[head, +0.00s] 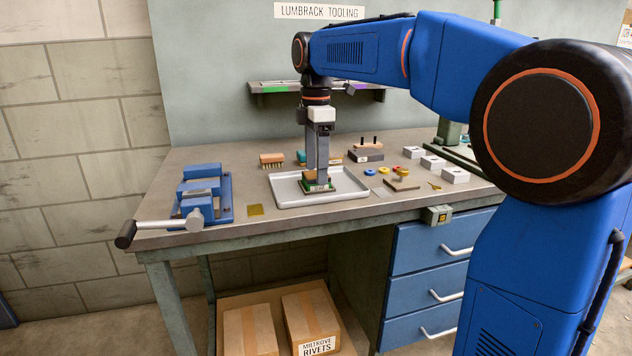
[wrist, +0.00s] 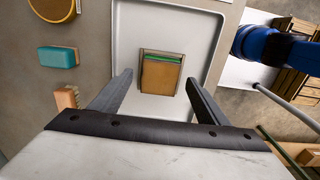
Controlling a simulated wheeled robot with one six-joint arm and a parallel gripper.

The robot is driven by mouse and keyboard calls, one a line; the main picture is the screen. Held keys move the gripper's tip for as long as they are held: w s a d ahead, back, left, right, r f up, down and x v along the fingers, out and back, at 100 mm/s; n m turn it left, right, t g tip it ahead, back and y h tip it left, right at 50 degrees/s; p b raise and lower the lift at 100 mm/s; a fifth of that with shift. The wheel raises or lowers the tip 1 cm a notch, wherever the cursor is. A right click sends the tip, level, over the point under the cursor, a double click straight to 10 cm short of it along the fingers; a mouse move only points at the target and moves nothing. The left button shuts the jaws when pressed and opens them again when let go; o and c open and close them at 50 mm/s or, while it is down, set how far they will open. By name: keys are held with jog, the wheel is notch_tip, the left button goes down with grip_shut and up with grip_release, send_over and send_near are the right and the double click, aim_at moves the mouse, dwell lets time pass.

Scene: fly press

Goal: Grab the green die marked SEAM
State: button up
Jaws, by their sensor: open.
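The green die (head: 317,184) sits in a shallow pale tray (head: 345,196) on the bench. Its sides look dark green with a brownish upper part, and I cannot read its marking. In the wrist view the die (wrist: 160,75) shows a brown face with a green strip along its far edge. My gripper (head: 317,170) points straight down over the die. In the wrist view the two fingers of my gripper (wrist: 156,80) are apart, one on each side of the die. I cannot tell whether either finger touches it.
A blue vise (head: 222,190) stands at left, with a brass plate (head: 255,210) nearby. A dark pegged block (head: 366,155) and several pale blocks (head: 433,162) stand right.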

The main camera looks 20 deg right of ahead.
jog(key=shift+f, duration=0.45)
grip_shut()
jog(key=shift+r, duration=0.1)
